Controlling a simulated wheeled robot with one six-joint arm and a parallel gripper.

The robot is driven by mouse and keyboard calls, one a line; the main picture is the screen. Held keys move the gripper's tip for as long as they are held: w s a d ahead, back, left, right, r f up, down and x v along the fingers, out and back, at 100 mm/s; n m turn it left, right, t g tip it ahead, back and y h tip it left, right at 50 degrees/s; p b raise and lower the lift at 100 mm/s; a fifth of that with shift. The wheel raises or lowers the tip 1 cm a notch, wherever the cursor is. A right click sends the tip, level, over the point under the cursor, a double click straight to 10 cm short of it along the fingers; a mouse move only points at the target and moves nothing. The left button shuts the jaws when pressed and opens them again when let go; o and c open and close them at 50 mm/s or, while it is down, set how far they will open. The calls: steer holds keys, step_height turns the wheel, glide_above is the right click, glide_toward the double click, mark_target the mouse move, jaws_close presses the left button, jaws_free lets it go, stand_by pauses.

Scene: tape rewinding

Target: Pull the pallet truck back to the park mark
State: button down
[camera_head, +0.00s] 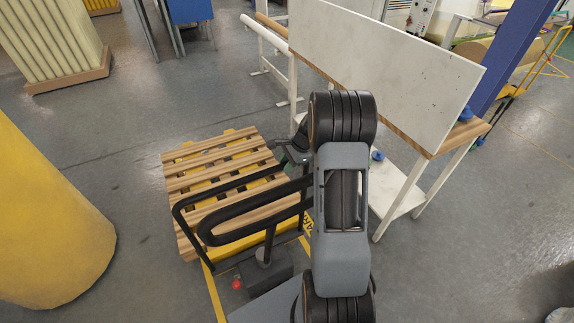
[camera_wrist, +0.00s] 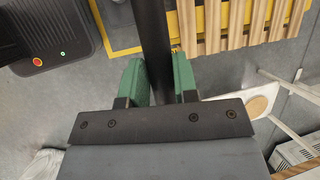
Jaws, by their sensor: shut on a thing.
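The pallet truck shows by its black tubular handle frame (camera_head: 256,201) and its yellow body under the slats. A wooden pallet (camera_head: 208,180) lies on it; its slats also show in the wrist view (camera_wrist: 212,30). My gripper (camera_head: 296,152), with green fingers, is at the far right end of the handle frame. In the wrist view my gripper (camera_wrist: 158,75) is shut on the black handle bar (camera_wrist: 153,25), which runs between the fingers. Yellow floor lines (camera_head: 213,295) with partly hidden lettering lie beside and in front of the truck; my arm covers part of them.
A white-legged workbench with a white panel (camera_head: 400,70) stands close on the right. A large yellow cylinder (camera_head: 45,215) stands on the left. A stack on a wooden base (camera_head: 70,82) is at the back left. Grey floor is open between the cylinder and the pallet.

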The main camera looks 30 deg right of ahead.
steer(key=shift+s+f+g, duration=0.3)
steer(key=shift+s+f, duration=0.2)
steer(key=shift+s, duration=0.3)
steer(key=c, duration=1.4)
jaws_free()
steer(key=o, duration=1)
steer(key=shift+s+r, duration=0.25)
steer(key=shift+s, duration=0.3)
steer(key=shift+s+r, duration=0.25)
steer(key=shift+s, duration=0.3)
steer(key=shift+w+f, duration=0.25)
steer(key=shift+w, duration=0.15)
steer(key=c, duration=0.4)
steer(key=shift+w+f, duration=0.1)
steer(key=shift+c, duration=0.4)
steer(key=shift+a, duration=0.1)
steer(key=v, duration=1.4)
steer(key=shift+w+d+r, duration=0.2)
steer(key=shift+d, duration=0.05)
